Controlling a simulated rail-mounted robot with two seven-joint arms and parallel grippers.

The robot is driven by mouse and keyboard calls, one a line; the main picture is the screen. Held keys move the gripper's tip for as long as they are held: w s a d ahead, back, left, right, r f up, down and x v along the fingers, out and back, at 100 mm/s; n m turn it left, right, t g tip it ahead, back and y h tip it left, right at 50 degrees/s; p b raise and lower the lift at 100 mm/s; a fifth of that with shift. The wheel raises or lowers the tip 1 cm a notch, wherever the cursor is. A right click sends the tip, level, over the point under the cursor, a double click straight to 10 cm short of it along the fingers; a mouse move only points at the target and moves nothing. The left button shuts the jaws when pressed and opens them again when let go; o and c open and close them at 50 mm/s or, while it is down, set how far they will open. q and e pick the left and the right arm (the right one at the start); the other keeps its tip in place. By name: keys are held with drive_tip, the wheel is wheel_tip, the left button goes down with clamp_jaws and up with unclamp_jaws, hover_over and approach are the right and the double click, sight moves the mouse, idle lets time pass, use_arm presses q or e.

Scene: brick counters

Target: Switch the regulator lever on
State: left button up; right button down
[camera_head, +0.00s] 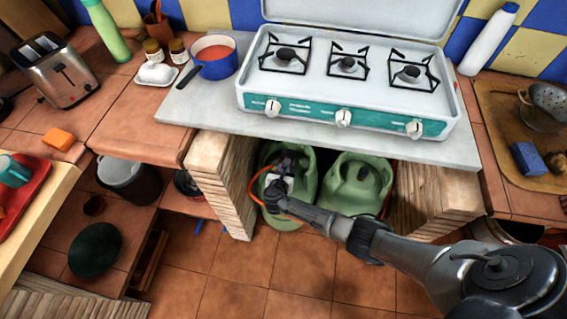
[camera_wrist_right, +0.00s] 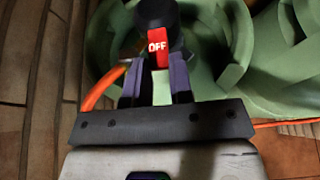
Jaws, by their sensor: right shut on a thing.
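The regulator (camera_wrist_right: 160,14) is a dark round cap on top of the left green gas cylinder (camera_head: 299,158), under the stove. Its red lever (camera_wrist_right: 158,47) reads "OFF" and shows between my fingers in the wrist view. My right gripper (camera_wrist_right: 156,84) is shut on the lever, one dark purple finger on each side. In the head view my right gripper (camera_head: 284,170) reaches into the space below the counter and hides most of the regulator. An orange hose (camera_wrist_right: 100,90) runs from beside the regulator. My left gripper is out of view.
A second green cylinder (camera_head: 358,184) stands to the right. Brick side walls (camera_head: 222,180) bound the space, and the counter slab (camera_head: 200,115) lies above it. The white three-burner stove (camera_head: 345,85) sits on the slab. A dark pot (camera_head: 130,180) stands at left.

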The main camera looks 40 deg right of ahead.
drive_tip(key=shift+w+d+r+g+y+p, duration=0.15)
drive_tip(key=shift+r+g+y+p, duration=0.55)
drive_tip(key=shift+p, duration=0.95)
drive_tip(key=shift+w+d+r+g+y+p, duration=0.1)
drive_tip(key=shift+d+r+g+y+p, duration=0.2)
drive_tip(key=shift+g+y+p, duration=0.95)
drive_tip(key=shift+w+d+r+g+y+p, duration=0.15)
drive_tip(key=shift+r+y+p, duration=0.45)
drive_tip(key=shift+p, duration=1.4)
drive_tip(key=c, duration=1.4)
unclamp_jaws()
drive_tip(key=shift+o, duration=0.6)
drive_tip(key=shift+w, duration=0.1)
drive_tip(key=shift+r+p, duration=0.1)
drive_tip(key=shift+p, duration=0.2)
